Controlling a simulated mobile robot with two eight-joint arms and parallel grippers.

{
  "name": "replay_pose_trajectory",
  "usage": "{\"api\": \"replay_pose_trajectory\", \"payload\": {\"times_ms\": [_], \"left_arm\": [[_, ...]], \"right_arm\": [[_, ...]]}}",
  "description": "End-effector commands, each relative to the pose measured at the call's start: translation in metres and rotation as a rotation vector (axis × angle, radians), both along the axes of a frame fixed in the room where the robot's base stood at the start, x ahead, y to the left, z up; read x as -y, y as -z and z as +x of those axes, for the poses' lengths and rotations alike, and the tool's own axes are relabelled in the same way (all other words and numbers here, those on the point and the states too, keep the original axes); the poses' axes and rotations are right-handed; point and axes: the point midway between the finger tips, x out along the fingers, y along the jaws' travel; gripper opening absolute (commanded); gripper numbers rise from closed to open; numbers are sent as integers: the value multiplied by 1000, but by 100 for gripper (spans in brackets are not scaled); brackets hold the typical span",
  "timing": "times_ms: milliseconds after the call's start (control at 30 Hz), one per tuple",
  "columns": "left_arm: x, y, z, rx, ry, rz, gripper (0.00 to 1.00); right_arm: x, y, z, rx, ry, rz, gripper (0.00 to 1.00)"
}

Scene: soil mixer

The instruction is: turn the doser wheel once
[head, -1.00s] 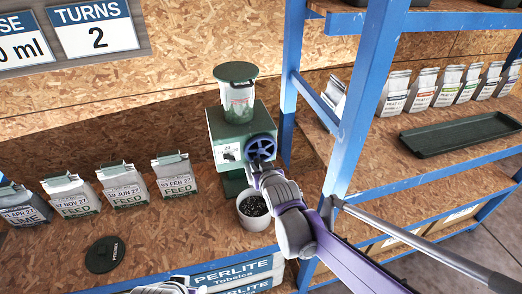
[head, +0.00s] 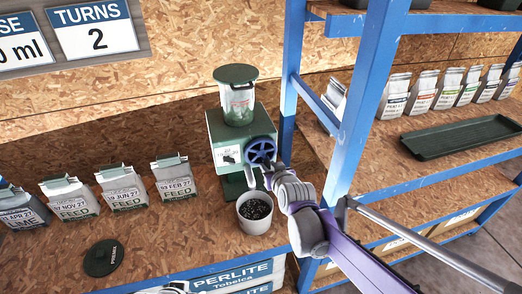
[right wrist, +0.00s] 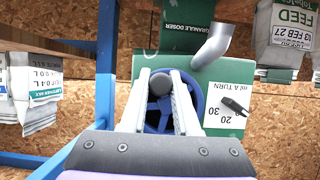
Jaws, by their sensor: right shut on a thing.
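The green granule doser (head: 228,127) stands on the wooden bench with a clear hopper (head: 238,102) on top. Its blue spoked wheel (head: 261,151) is on the front face, and it also shows upside down in the right wrist view (right wrist: 157,118). My right gripper (head: 270,168) is at the wheel's lower right. In the right wrist view its fingers are closed on the dark round crank knob (right wrist: 160,83) of the wheel. A white pot (head: 255,213) with dark, speckled contents stands below the grey spout (right wrist: 214,45). Only a small part of my left gripper (head: 172,288) shows at the bottom edge.
Several feed bags (head: 122,188) stand left of the doser. A dark round lid (head: 103,258) lies at the bench's front. A sign (head: 93,28) reads TURNS 2.

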Motion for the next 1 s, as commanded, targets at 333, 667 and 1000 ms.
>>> {"api": "replay_pose_trajectory", "payload": {"times_ms": [333, 667, 1000], "left_arm": [[0, -1, 0, 0, 0, 0, 50], [0, -10, 2, 4, 0, 0, 50], [0, -21, 4, 8, 0, 0, 50]], "right_arm": [[6, 0, 1, -2, 1, -3, 0], [18, -13, 6, -1, 2, -4, 0], [21, -26, 8, 1, 5, -2, 0]]}}
